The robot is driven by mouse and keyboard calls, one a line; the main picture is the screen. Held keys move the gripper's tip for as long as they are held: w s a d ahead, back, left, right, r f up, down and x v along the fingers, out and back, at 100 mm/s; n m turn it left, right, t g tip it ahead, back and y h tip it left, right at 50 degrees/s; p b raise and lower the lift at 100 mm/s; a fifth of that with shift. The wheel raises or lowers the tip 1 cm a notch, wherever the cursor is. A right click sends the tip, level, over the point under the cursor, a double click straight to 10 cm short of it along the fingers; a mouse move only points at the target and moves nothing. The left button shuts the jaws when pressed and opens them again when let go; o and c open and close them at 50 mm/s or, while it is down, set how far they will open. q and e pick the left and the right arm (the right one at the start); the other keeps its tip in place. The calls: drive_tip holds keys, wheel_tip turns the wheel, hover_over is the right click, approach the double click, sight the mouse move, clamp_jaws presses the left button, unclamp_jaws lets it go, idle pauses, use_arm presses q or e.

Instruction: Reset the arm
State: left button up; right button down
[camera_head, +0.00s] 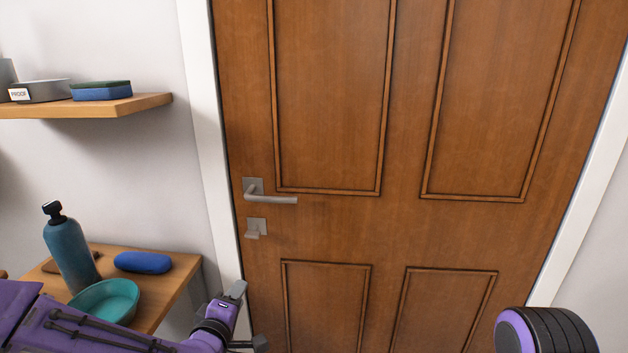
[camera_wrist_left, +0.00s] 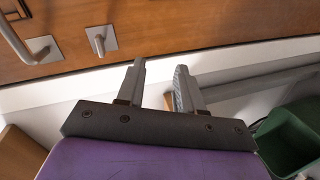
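My left arm comes in from the lower left of the head view. Its left gripper (camera_head: 250,317) is in front of the lower left edge of the door, below the lever handle and the lock. In the left wrist view the two grey fingers of the left gripper (camera_wrist_left: 160,68) stand apart with nothing between them. The fingers touch neither the handle nor the lock. A purple and black part of my right arm shows at the lower right of the head view; its gripper is out of view.
The closed brown door (camera_head: 410,225) has a lever handle (camera_head: 272,199) and a lock with a thumb-turn (camera_head: 256,227). A low wooden shelf (camera_head: 178,290) holds a blue bottle (camera_head: 70,250), teal bowl (camera_head: 108,300) and blue case (camera_head: 143,262). A green bin (camera_wrist_left: 290,137) is nearby.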

use_arm(q)
drive_tip(key=s+a+f+m+g+y, duration=0.1)
drive_tip(key=s+f+m+g, duration=0.1)
drive_tip(key=s+f, duration=0.35)
drive_tip(key=s+f+m+g, duration=0.1)
drive_tip(key=s+f+g, duration=0.2)
drive_tip(key=f, duration=0.5)
drive_tip(key=s+a+f+m+g+y+p, duration=0.1)
drive_tip(key=s+a+f+g, duration=0.1)
drive_tip(key=s, duration=0.6)
drive_tip(key=s+a+f+m+g+y, duration=0.1)
drive_tip(key=s+a+f+m+g, duration=0.1)
drive_tip(key=s+a+f, duration=0.2)
drive_tip(key=s+a+f+m+g+y+p, duration=0.1)
drive_tip(key=s+a+f+m+g, duration=0.1)
drive_tip(key=s+f, duration=0.5)
drive_tip(key=s+a+g, duration=0.1)
drive_tip(key=s, duration=0.5)
drive_tip(key=shift+p, duration=0.35)
drive_tip(key=shift+f, duration=0.1)
